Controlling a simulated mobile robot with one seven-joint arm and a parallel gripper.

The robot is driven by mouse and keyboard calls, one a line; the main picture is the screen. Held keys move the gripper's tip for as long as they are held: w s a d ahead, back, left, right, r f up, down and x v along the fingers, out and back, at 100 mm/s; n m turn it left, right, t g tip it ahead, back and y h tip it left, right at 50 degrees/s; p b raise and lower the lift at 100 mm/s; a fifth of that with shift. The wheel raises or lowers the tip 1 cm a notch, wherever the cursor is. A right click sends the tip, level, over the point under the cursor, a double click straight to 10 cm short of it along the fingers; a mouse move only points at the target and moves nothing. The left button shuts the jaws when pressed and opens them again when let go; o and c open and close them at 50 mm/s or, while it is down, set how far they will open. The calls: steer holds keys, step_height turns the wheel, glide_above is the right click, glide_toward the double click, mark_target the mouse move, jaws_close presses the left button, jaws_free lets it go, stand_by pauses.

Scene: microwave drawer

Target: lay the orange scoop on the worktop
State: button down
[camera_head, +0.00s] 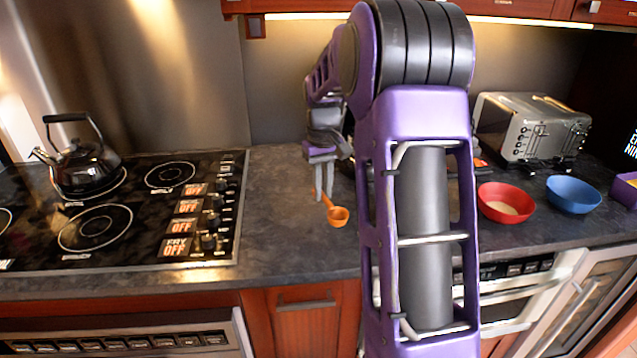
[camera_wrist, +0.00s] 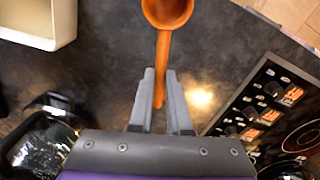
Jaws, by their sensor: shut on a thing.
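The orange scoop (camera_head: 338,215) is at my gripper (camera_head: 323,192) in the head view, over the dark worktop (camera_head: 290,240) between the cooktop and my arm. In the wrist view the scoop's bowl (camera_wrist: 167,10) is at the top edge, cut off by the frame. Its handle runs down between the two grey fingers of my gripper (camera_wrist: 157,98), which are shut on it. The scoop looks close to the worktop (camera_wrist: 110,75), but I cannot tell whether it touches.
A black cooktop (camera_head: 225,215) with a kettle (camera_head: 82,160) lies to the left. A red bowl (camera_head: 505,203), a blue bowl (camera_head: 573,194) and a toaster (camera_head: 530,128) stand to the right. A cream container (camera_wrist: 38,43) shows in the wrist view.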

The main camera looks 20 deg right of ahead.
steer(key=shift+s, duration=0.15)
steer(key=shift+f+b, duration=2.35)
steer(key=shift+f, duration=1.95)
steer(key=c, duration=0.5)
jaws_free()
steer(key=shift+c, duration=0.2)
steer(key=o, duration=0.5)
steer(key=shift+o, duration=0.2)
steer(key=shift+r, duration=0.1)
